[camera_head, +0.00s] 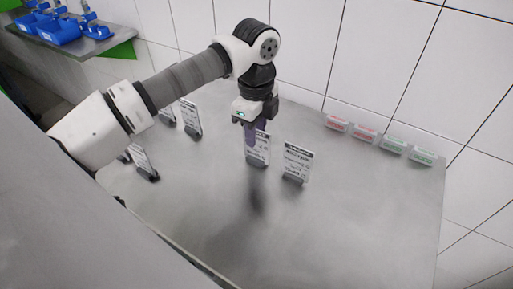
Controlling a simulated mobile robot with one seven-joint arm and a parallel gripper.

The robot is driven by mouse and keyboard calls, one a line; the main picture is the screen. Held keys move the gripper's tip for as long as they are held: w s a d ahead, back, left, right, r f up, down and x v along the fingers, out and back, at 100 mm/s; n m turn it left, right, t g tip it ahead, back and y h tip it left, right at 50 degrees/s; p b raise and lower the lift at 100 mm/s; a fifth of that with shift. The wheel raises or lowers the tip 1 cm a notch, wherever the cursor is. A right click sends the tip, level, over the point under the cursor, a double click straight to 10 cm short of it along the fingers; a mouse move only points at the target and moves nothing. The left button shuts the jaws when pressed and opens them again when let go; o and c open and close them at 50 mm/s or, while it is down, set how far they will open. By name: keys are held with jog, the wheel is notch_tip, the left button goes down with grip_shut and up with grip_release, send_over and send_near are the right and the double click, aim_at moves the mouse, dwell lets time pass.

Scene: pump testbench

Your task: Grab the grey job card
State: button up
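Several upright job cards with pale faces and dark text stand in dark bases on the metal table. One card (261,152) is directly below and partly behind my gripper (250,143); its upper left part is hidden. A second card (297,161) stands just to its right. Others stand to the left: a card (190,117), a partly hidden card (167,117) and a tilted-looking card (142,159). I cannot tell which one is the grey job card. My gripper points down with purple fingers; whether they are open, shut or touching the card is unclear.
The metal table (340,215) is clear at the front and right. Red-labelled (336,123) and green-labelled (393,145) small blocks line its back right edge by the tiled wall. A shelf (75,42) with blue bins (58,30) is at upper left.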

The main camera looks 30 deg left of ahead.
jog(key=shift+f, duration=1.4)
grip_shut()
jog(key=shift+r, duration=0.15)
